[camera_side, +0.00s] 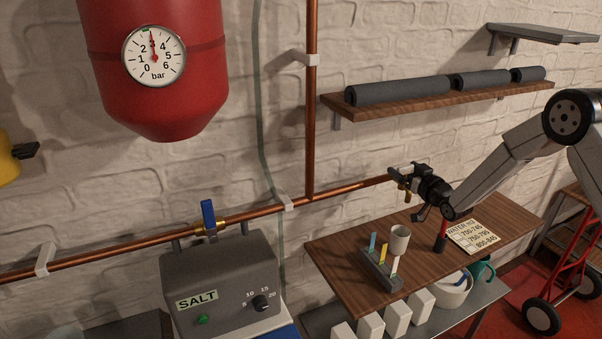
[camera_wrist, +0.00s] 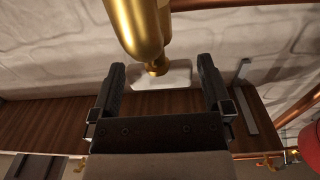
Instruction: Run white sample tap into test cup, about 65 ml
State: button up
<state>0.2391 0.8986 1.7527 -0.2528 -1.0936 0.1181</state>
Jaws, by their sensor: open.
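In the side view, the brass sample tap (camera_side: 407,195) sits at the right end of the copper pipe, partly covered by my gripper (camera_side: 405,172). In the wrist view, brass tap bodywork (camera_wrist: 140,30) hangs in from the top edge. A white flat piece (camera_wrist: 175,76) shows between the open fingers of my gripper (camera_wrist: 161,66); I cannot tell whether it is the tap's handle or whether the fingers touch it. The pale test cup (camera_side: 399,241) stands upright on the wooden bench (camera_side: 340,262), below the tap. Its contents and any stream are not visible.
A dark rack with coloured strips (camera_side: 381,272) stands beside the cup. A written card (camera_side: 473,236) and a dark red upright object (camera_side: 441,238) are to the right. A blue-handled valve (camera_side: 208,215) and a red pressure vessel (camera_side: 160,90) are at left.

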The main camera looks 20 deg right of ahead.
jog(key=s, duration=0.7)
jog(key=shift+s, duration=0.3)
jog(key=shift+a, duration=0.15)
jog(key=s+a+g, duration=0.3)
jog(key=s+g, duration=0.2)
jog(key=s, duration=0.3)
jog(key=s+a+f+g, duration=0.1)
jog(key=s+a+g, duration=0.3)
jog(key=s, duration=0.5)
jog(key=s+a+g, duration=0.3)
jog(key=s+g, duration=0.3)
jog(key=s, duration=0.3)
jog(key=shift+a+f, duration=0.15)
jog(key=shift+a, duration=0.2)
jog(key=shift+w, duration=0.15)
jog(key=w+d+r, duration=0.3)
jog(key=w, duration=0.7)
jog(key=w+d+r+t, duration=0.1)
jog(key=w+d+r, duration=0.2)
jog(key=w, duration=0.7)
jog(key=w+d+r, duration=0.3)
jog(key=w+d, duration=0.2)
jog(key=w, duration=0.5)
jog(key=shift+w+r+t, duration=0.2)
jog(key=shift+r+t, duration=0.05)
jog(key=shift+t, duration=0.05)
